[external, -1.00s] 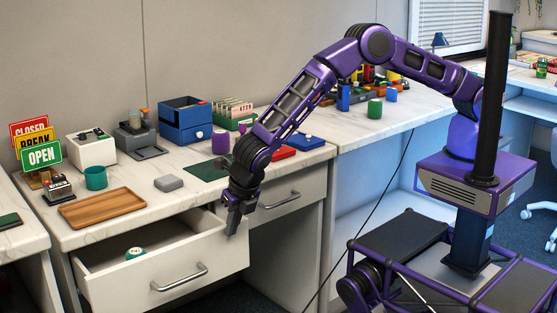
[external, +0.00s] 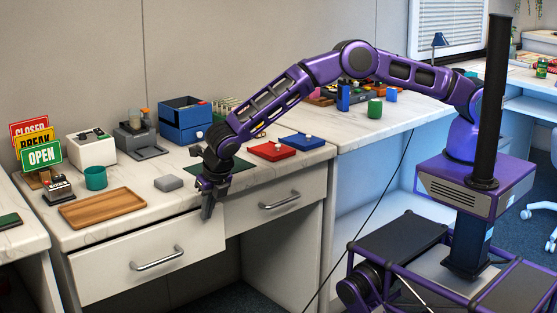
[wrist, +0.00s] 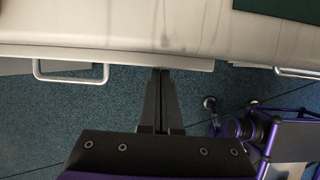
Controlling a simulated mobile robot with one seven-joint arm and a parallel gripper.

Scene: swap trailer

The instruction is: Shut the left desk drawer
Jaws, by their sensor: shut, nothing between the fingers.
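The left desk drawer (external: 112,270) has a white front and a metal bar handle (external: 157,258). Its front now sits close under the desk top, and its inside does not show. Whether a thin gap remains I cannot tell. My gripper (external: 207,212) is shut and empty, pointing down at the right end of the drawer front. In the wrist view the fingers (wrist: 161,75) reach the top edge of a drawer front, right of its handle (wrist: 70,80). Whether they touch it is hard to tell.
The right drawer (external: 275,202) is shut beside it. On the desk top are a wooden tray (external: 103,207), a grey box (external: 168,183), a teal cup (external: 95,178), a red box (external: 271,150) and a blue organizer (external: 185,120).

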